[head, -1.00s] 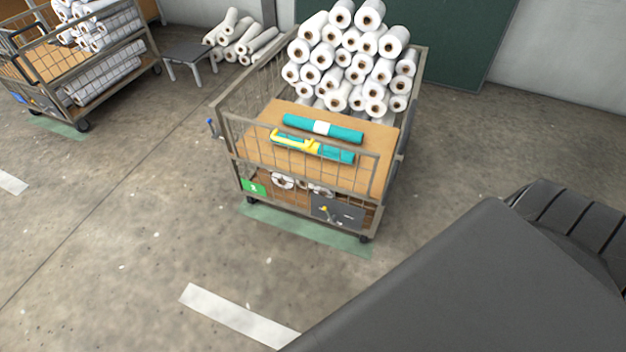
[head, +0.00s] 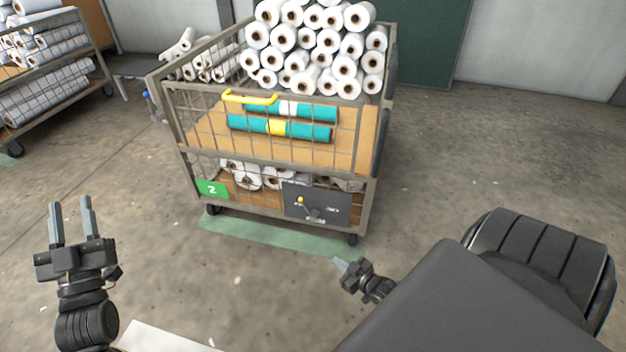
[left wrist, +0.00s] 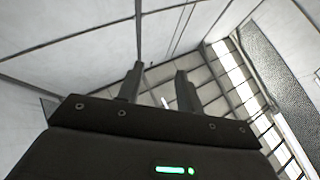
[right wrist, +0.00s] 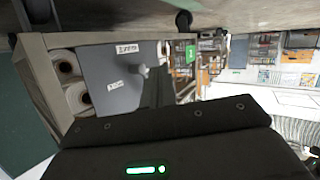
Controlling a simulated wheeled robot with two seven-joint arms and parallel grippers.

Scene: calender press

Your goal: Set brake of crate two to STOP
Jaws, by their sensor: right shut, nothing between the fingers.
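Crate two (head: 272,159) is a wire-sided trolley with a green "2" sign (head: 212,189), upright in the middle of the head view. A dark brake panel (head: 330,198) with small white labels sits low on its near face, right of the sign. A lever with a yellow knob (head: 300,200) stands on the panel's left part; the label words are too small to read. The panel also shows in the right wrist view (right wrist: 106,88). My right gripper (head: 338,263) is shut and empty, in front of and below the panel, apart from it. My left gripper (head: 72,212) is open, empty, raised at left.
White rolls (head: 310,45) are piled at the crate's back, and teal rolls (head: 310,130) lie on its board. Another loaded trolley (head: 50,85) stands at far left.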

